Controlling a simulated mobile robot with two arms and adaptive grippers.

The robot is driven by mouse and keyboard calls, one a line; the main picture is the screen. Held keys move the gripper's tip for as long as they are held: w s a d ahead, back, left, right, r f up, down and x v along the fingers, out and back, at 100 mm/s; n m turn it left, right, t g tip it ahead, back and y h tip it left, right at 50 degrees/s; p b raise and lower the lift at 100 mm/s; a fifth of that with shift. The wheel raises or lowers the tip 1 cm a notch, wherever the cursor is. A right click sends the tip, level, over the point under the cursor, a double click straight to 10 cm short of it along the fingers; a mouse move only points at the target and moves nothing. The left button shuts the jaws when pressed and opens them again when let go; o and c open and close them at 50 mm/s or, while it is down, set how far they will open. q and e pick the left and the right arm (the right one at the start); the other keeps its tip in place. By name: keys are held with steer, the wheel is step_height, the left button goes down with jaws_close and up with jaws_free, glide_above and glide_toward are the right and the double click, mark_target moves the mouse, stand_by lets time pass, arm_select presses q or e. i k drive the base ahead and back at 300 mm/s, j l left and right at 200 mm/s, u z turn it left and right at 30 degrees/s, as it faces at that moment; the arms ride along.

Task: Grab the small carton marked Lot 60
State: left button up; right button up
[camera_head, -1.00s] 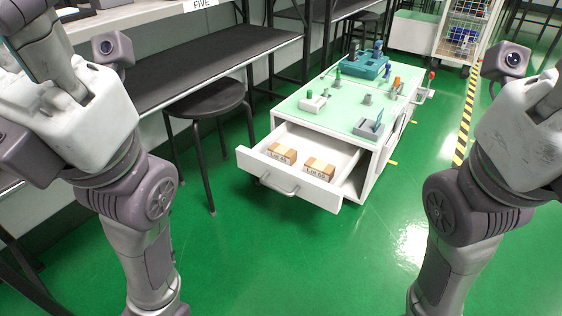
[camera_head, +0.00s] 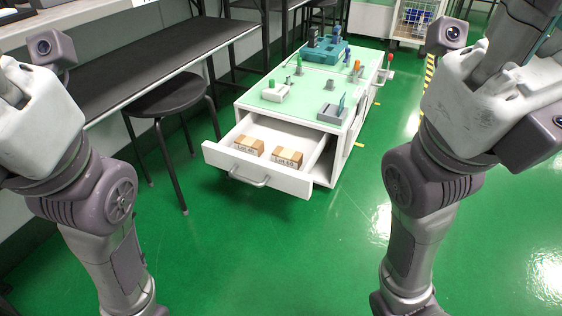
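Two small brown cartons with pale printed labels lie in the open white drawer (camera_head: 222,154). One is the left carton (camera_head: 249,145) and the other is the right carton (camera_head: 287,158), with a small gap between them. The print is too small to read surely now, so I cannot tell which is marked Lot 60. My two arms stand at the left and right sides of the view, well apart from the drawer. Neither gripper's fingers show in the frame.
The drawer belongs to a white cabinet with a green top (camera_head: 308,92) that carries several small testers and a teal fixture (camera_head: 325,50). A black stool (camera_head: 170,97) and a dark bench (camera_head: 150,62) stand to the left. Green floor is clear before the drawer.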

mark_target(285, 156)
steer(key=i+l+u, duration=0.2)
steer(key=l, duration=0.25)
steer(key=i+l+u, duration=0.2)
steer(key=l, duration=0.25)
steer(key=l+u, duration=0.2)
steer(key=l, duration=0.25)
steer(key=l+u, duration=0.2)
steer(key=l, duration=0.25)
